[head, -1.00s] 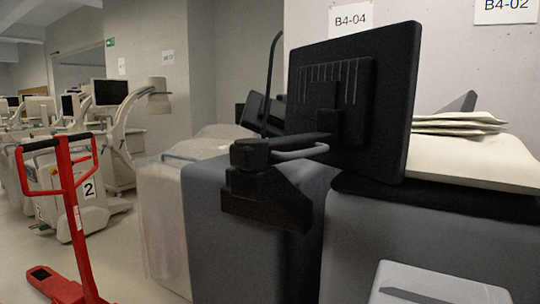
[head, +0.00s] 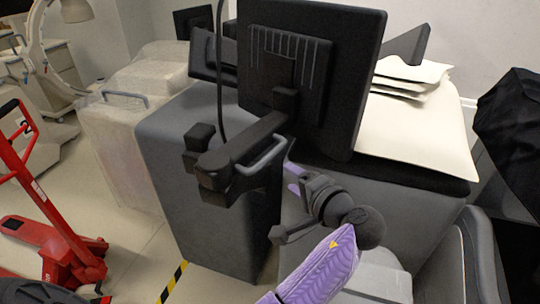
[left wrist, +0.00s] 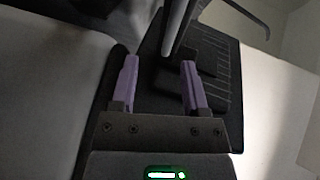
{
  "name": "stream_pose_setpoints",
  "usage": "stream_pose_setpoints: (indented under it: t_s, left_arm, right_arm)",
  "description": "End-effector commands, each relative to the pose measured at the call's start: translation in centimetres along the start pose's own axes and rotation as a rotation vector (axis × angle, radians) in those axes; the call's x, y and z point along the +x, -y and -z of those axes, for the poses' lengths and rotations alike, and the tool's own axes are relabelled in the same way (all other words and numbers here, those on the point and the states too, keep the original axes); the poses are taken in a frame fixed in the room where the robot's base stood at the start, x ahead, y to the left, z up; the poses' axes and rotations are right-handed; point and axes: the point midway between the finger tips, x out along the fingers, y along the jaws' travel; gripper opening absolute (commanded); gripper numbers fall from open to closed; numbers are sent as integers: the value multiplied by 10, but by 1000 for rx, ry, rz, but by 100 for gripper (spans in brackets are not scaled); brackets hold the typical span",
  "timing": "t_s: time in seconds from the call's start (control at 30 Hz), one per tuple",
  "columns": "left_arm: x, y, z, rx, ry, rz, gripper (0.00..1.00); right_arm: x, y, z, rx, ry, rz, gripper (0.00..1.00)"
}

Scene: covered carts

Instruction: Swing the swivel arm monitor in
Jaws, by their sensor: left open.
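The monitor (head: 318,75) is black and shows its ribbed back in the head view, above a grey cart. Its black swivel arm (head: 238,148) carries a grey loop handle (head: 262,155). My left gripper (head: 291,174) is just right of the handle and below the monitor, partly hidden behind its own wrist. In the left wrist view my left gripper (left wrist: 159,76) has its two purple fingers spread with nothing held. A grey bar (left wrist: 178,25) lies ahead, near the gap between the fingertips, before the dark monitor back (left wrist: 222,75). My right gripper is not in view.
The grey cart (head: 200,190) stands below the swivel arm. Papers (head: 413,78) lie on a pale top at the right. A covered cart (head: 120,125) and a red pallet truck (head: 65,250) stand at the left. Floor shows between them.

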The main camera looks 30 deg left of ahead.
Motion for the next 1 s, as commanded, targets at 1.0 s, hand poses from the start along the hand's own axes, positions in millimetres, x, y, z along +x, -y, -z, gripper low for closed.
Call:
stream_pose_setpoints:
  t_s: [1.0]
  left_arm:
    - [97,16,7,14,2,47,22]
  right_arm:
    - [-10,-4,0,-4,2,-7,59]
